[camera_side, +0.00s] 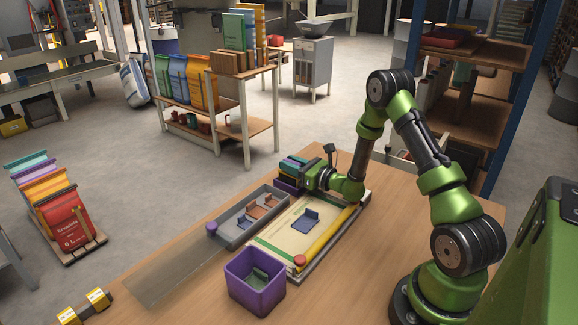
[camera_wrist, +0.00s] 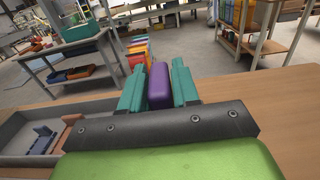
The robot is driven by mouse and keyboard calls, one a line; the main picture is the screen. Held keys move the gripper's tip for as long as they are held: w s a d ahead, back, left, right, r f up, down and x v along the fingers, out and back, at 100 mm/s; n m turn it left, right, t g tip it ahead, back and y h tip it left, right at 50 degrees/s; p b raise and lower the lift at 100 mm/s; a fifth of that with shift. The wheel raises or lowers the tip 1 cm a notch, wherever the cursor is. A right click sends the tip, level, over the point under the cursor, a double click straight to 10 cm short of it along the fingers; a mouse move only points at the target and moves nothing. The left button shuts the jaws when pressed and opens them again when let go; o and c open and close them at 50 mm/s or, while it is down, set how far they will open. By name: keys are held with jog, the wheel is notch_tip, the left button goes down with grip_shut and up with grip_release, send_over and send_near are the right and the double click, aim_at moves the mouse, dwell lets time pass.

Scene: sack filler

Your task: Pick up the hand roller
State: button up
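My gripper (camera_side: 298,170) is low at the far end of the workbench, pointing left in the side view. In the wrist view its two teal fingers (camera_wrist: 157,88) stand apart, and a rounded purple piece (camera_wrist: 158,84) fills the gap between them. I cannot tell whether the fingers press on it or what it belongs to. A yellow double-ended piece with a dark middle (camera_side: 84,307) lies at the bench's near left edge, well away from my gripper. I cannot make out for sure which thing is the hand roller.
A grey tray (camera_side: 232,240) with small parts, also in the wrist view (camera_wrist: 62,114), lies beside a cream sack (camera_side: 285,240) bearing a blue piece (camera_side: 306,222). A yellow bar (camera_side: 335,237) runs along the sack's right. A purple bin (camera_side: 245,296) stands in front. Bench left is mostly clear.

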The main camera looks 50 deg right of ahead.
grip_shut()
jog(key=shift+r, duration=0.15)
notch_tip(320, 180, up, 9)
jog(key=shift+f, duration=0.1)
jog(key=shift+a, duration=0.1)
jog(key=s+a+r+n+y, duration=0.1)
jog(key=s+a+r+y, duration=0.1)
jog(key=a+r, duration=0.6)
jog(key=s+a+r+n+y, duration=0.2)
jog(key=s+a+r+y, duration=0.1)
jog(key=a+r, duration=0.6)
jog(key=shift+s+a+g, duration=0.4)
jog(key=shift+s+a, duration=0.2)
jog(key=shift+a, duration=0.55)
